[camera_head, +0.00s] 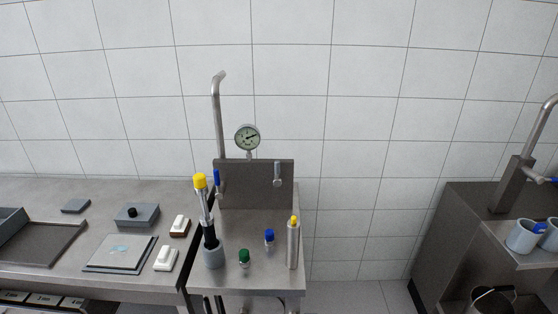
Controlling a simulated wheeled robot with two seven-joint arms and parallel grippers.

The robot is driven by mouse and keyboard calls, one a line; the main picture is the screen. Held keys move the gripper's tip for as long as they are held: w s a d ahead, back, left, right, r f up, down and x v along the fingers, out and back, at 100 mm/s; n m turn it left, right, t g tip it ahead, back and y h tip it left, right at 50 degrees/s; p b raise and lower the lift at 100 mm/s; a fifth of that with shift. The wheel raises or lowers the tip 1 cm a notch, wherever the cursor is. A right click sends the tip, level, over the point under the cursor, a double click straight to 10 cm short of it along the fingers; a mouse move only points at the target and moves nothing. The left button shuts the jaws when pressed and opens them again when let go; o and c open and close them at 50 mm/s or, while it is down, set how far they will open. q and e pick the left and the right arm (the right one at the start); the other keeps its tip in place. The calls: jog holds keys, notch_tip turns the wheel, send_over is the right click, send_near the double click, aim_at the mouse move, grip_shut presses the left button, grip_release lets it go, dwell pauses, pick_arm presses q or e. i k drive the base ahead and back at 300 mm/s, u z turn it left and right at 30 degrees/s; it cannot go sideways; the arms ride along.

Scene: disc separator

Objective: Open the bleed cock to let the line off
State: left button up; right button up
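A steel back panel (247,196) stands at the rear of the middle bench. A round pressure gauge (247,137) sits on a short stem above it. A small metal cock (278,173) is on the panel's right side, with its metal part pointing down. A blue lever (217,179) is at the panel's left edge, beside a tall bent steel pipe (219,120). I cannot tell for certain which of the two is the bleed cock. Neither of my grippers can be made out. Small dark shapes under the bench's front edge are too unclear to name.
On the bench stand a yellow-topped tool in a grey cup (213,256), green-capped (244,258) and blue-capped (269,238) vials, and a yellow-tipped cylinder (293,243). The left counter (120,270) holds trays and switches. A sink unit with cups (521,236) stands right, across a floor gap.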

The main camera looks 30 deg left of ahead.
aim_at(277, 183)
jog(key=u, duration=0.7)
jog(key=i, duration=0.85)
jog(key=u, duration=0.8)
